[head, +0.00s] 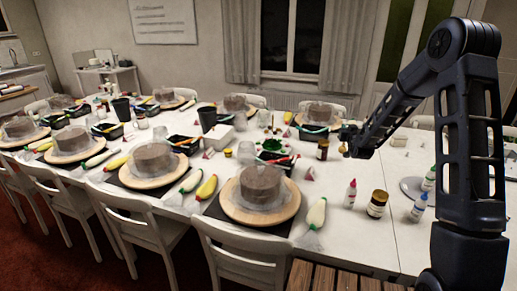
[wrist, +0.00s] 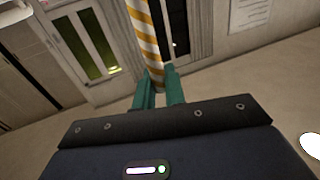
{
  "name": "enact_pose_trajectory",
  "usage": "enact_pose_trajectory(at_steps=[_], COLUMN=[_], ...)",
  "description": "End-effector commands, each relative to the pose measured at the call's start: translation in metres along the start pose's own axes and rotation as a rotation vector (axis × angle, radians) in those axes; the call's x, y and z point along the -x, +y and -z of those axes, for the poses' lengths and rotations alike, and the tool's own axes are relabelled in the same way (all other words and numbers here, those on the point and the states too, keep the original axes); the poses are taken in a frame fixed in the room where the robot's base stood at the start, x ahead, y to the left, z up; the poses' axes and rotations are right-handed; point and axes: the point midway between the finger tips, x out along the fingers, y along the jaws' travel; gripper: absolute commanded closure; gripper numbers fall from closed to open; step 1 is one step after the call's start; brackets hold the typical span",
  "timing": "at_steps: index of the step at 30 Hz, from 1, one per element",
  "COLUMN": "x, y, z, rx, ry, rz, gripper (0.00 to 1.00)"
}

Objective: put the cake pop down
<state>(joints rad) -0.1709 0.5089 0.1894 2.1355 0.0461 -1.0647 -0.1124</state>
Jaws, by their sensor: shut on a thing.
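My gripper (wrist: 158,84) has two teal fingers, shut on a yellow-and-white striped stick (wrist: 145,32) in the wrist view. I take this to be the cake pop's stick; it runs out of the top of the wrist view, so its far end is hidden there. In the head view my gripper (head: 347,140) is over the far right part of the white table (head: 383,232). It is small and dark there, and the cake pop's ball cannot be made out clearly.
A brown cake on a wooden turntable (head: 236,213) stands at the near middle, with more such turntables to the left. A brown jar (head: 377,204), a small bottle (head: 350,194) and a grey round plate (head: 412,188) stand at the right. White chairs (head: 240,258) line the near edge.

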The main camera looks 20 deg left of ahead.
Motion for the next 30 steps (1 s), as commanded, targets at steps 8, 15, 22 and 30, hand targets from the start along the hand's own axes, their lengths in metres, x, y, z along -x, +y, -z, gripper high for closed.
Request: enact_pose_trajectory(at_steps=[8, 15, 22, 30], x=[-0.002, -0.002, -0.002, -0.003], y=[-0.051, -0.054, -0.053, -0.053], z=[0.003, -0.012, -0.059, -0.112], rx=[0.002, 0.002, 0.001, 0.002], ry=[0.005, 0.002, 0.001, 0.002], rz=[0.092, 0.097, 0.096, 0.095], gripper=[1.00, 1.00, 1.00, 1.00])
